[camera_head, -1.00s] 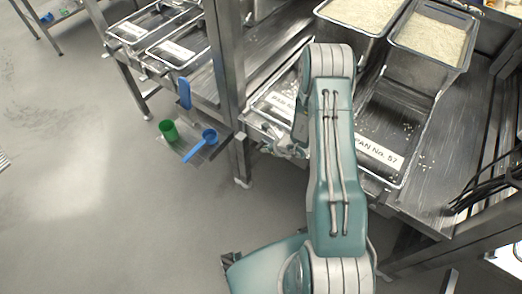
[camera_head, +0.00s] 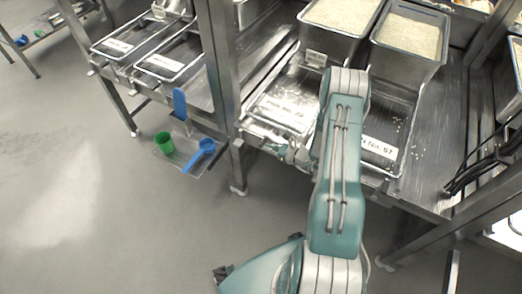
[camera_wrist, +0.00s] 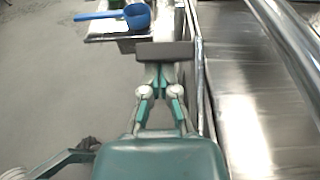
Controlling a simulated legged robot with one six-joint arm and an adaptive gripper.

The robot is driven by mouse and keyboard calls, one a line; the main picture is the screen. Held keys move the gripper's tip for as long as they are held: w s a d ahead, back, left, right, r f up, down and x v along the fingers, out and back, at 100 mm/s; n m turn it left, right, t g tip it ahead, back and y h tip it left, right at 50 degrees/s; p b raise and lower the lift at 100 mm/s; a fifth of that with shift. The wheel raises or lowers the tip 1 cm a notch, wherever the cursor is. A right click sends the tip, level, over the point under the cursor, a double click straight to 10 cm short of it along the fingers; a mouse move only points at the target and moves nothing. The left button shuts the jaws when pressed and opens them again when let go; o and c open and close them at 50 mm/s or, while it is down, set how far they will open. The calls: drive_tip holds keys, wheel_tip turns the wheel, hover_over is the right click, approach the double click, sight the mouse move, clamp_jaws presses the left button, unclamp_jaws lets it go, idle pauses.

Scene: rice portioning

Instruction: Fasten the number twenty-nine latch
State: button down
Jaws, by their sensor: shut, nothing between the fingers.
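My gripper (camera_head: 290,152) is at the front edge of the shelf, beside the front of a pan (camera_head: 262,102) with a white label whose number is too blurred to read. In the wrist view my gripper (camera_wrist: 163,68) is shut with nothing between its fingers. A grey flat block (camera_wrist: 165,51) shows across its tips; I cannot tell whether it is part of the fingers. A metal rail (camera_wrist: 200,80) runs close along the gripper's right side. I cannot make out a latch marked twenty-nine in either view.
Two rice-filled bins (camera_head: 338,38) (camera_head: 407,53) stand behind. A small tray with a green cup (camera_head: 163,142) and blue scoop (camera_head: 205,148) hangs left of a steel post (camera_head: 222,80). The floor in front is clear.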

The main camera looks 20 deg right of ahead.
drive_tip(key=shift+t+y, duration=0.4)
drive_tip(key=shift+t, duration=0.1)
drive_tip(key=s+d+r, duration=0.2)
drive_tip(key=s+r, duration=0.1)
drive_tip(key=shift+s+d, duration=0.2)
drive_tip(key=shift+d, duration=0.15)
idle(0.9)
